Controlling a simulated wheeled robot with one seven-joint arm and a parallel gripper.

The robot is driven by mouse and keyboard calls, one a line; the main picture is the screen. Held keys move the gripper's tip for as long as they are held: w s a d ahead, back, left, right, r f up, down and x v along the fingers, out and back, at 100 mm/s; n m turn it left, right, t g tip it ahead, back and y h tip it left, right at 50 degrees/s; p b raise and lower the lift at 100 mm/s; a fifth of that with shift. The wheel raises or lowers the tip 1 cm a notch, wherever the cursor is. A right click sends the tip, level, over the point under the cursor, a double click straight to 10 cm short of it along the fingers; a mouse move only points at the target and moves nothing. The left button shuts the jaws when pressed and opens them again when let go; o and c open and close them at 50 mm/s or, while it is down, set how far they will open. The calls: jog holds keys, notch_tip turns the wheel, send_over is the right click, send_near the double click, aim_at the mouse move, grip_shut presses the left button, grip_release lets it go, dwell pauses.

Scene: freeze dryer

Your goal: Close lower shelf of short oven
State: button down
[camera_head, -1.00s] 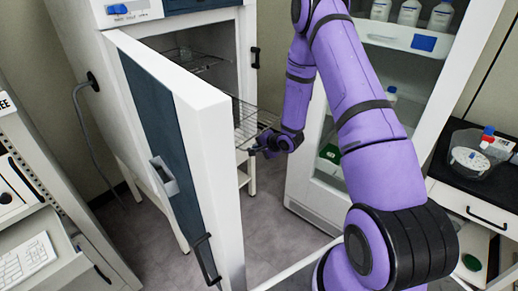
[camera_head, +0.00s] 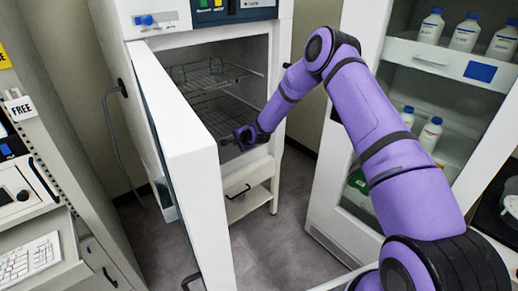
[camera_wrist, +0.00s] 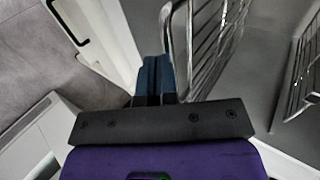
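The short oven (camera_head: 205,35) stands with its white door (camera_head: 185,130) swung open to the left. Its lower shelf (camera_head: 222,112) is a wire rack, seen inside the chamber; the door and my gripper hide part of its front. My gripper (camera_head: 238,138) is at the front of this shelf, near the oven opening. In the wrist view, my gripper's two dark blue fingers (camera_wrist: 154,64) are together with nothing seen between them. The shelf's metal front bar (camera_wrist: 168,35) is right beside the fingertips; I cannot tell whether they touch.
An upper wire shelf (camera_head: 208,73) is above, inside the oven. A glass-fronted cabinet (camera_head: 345,215) with bottles stands at the right. A bench with a keyboard (camera_head: 28,258) is at the left. Open floor (camera_head: 280,245) lies between oven and cabinet.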

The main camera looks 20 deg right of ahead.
aim_at(222, 130)
jog(key=w+a, duration=0.1)
jog(key=w, duration=0.2)
jog(key=w+a, duration=0.1)
jog(key=w, duration=0.3)
jog(key=w+a, duration=0.2)
jog(key=w, duration=0.2)
jog(key=shift+w, duration=0.25)
jog(key=shift+w+a, duration=0.15)
jog(key=shift+w, duration=0.05)
jog(key=shift+w+r, duration=0.1)
jog(key=shift+r, duration=0.1)
